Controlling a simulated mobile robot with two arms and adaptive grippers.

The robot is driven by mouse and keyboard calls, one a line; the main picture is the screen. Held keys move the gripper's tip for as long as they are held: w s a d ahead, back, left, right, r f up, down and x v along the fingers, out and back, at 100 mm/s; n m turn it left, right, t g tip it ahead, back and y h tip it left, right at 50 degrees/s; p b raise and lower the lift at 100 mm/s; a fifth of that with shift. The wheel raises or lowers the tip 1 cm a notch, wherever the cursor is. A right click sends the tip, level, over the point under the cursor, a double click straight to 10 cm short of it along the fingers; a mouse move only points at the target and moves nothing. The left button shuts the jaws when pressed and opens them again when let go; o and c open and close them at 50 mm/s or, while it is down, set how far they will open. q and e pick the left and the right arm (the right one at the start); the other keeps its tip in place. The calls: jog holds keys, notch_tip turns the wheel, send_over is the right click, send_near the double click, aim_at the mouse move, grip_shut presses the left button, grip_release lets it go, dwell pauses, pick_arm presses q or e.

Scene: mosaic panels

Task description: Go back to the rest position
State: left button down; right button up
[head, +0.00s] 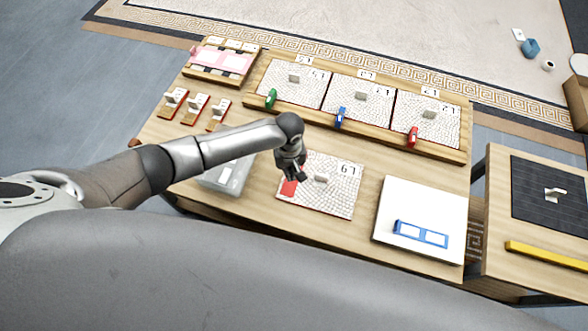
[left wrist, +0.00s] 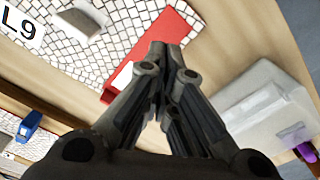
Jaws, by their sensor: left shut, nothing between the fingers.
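My left gripper (head: 299,176) hangs over the middle of the wooden table (head: 362,180), its arm reaching in from the left. In the left wrist view its fingers (left wrist: 158,47) are shut with nothing between them. The red strip (head: 289,187) lies on the panel's left side. The panel also shows in the left wrist view (left wrist: 120,22). My right gripper is not in view.
A clear-lidded grey box (head: 228,178) stands left of the panel, under my forearm. A white board with a blue frame (head: 420,234) lies to the right. Three panels in a wooden rack (head: 360,98) line the back, with green, blue and red clips. A second table (head: 505,225) stands right.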

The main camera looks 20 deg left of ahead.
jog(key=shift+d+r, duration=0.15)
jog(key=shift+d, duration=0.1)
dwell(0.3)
